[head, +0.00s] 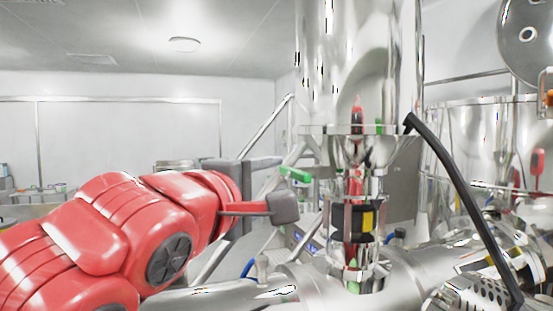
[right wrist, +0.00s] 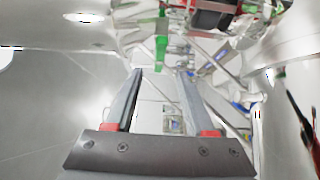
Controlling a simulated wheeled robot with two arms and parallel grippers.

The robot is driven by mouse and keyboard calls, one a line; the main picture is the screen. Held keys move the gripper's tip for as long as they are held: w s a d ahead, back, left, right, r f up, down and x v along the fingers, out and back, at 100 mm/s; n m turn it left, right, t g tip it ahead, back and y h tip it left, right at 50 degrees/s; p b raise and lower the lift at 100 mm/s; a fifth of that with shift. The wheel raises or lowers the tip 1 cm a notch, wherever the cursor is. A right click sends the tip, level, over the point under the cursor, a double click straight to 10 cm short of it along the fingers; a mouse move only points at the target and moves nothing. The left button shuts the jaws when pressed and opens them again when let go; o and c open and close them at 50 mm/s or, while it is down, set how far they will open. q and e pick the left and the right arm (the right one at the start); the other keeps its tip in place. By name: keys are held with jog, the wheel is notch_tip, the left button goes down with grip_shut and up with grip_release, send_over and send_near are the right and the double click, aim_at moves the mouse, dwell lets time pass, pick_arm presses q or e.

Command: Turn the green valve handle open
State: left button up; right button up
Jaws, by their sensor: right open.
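The green valve handle (head: 295,174) is a short lever on the steel pipework below the large vessel, just right of my right gripper (head: 284,184). In the right wrist view the handle (right wrist: 161,50) points down the picture, its near end lined up between the fingertips of my right gripper (right wrist: 160,73). The fingers are apart with nothing held between them. I cannot tell whether the handle end is inside the gap or just beyond it. My left gripper is not in view.
A tall steel vessel (head: 350,60) stands above the valve. A sight section with a black and yellow band (head: 352,222) is just right of it. A black hose (head: 460,190) arcs down on the right. Horizontal steel pipework (head: 420,265) lies below.

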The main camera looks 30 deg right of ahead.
aim_at(291, 174)
jog(key=p+x, duration=0.2)
jog(key=x, duration=0.1)
jog(key=p+x, duration=0.1)
jog(key=shift+w+d+r, duration=0.15)
jog(key=shift+d+r, duration=0.15)
jog(key=shift+d, duration=0.1)
jog(key=shift+w+d+f+p, duration=0.2)
jog(key=shift+w+d+p, duration=0.15)
jog(key=shift+d+p, duration=0.35)
jog(key=shift+a, duration=0.15)
jog(key=shift+c, duration=0.3)
grip_shut()
